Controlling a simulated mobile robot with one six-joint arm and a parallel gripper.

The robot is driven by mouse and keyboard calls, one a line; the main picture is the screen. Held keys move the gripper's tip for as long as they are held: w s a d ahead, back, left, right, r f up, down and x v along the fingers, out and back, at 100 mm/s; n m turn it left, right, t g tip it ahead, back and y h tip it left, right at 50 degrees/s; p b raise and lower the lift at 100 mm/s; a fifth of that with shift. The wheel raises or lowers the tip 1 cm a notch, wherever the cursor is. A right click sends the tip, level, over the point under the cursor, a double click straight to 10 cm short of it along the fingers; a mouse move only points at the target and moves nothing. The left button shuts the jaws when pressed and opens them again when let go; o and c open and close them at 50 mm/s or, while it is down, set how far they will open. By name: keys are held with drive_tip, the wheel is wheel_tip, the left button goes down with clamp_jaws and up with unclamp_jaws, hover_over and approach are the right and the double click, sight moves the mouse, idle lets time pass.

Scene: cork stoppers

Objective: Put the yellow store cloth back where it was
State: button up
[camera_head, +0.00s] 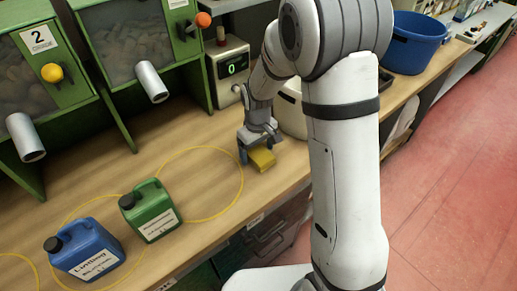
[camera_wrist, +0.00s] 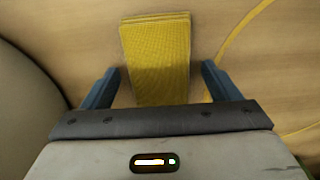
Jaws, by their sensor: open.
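The yellow store cloth (camera_head: 263,159) is a folded block on the wooden bench, near its front edge. In the wrist view the cloth (camera_wrist: 157,60) shows its ribbed face and layered far edge, and its near part runs behind my gripper's body. My gripper (camera_wrist: 160,84) is open, with one blue-grey finger on each side of the cloth and a gap visible on both sides. In the head view my gripper (camera_head: 257,149) is low over the bench at the cloth. I cannot tell whether the cloth touches the bench.
A pale round bucket (camera_head: 293,110) stands close right of my gripper. Yellow rings (camera_head: 240,190) are marked on the bench (camera_head: 95,165). A green jug (camera_head: 150,210) and a blue jug (camera_head: 85,250) stand left. A digital display box (camera_head: 232,68) and green bins (camera_head: 110,95) are behind. A blue tub (camera_head: 415,45) is far right.

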sight(258, 152)
wheel_tip(258, 152, up, 12)
drive_tip(key=s+d+r+m+t, duration=0.1)
drive_tip(key=s+d+r+m, duration=0.1)
drive_tip(key=s, duration=0.4)
drive_tip(key=s+d+r+m+t, duration=0.1)
drive_tip(key=s+d+r+m, duration=0.1)
drive_tip(key=s+d, duration=0.3)
drive_tip(key=s+d+r+m, duration=0.2)
drive_tip(key=s+d, duration=0.1)
drive_tip(key=s, duration=0.6)
drive_tip(key=shift+d+m+t, duration=0.4)
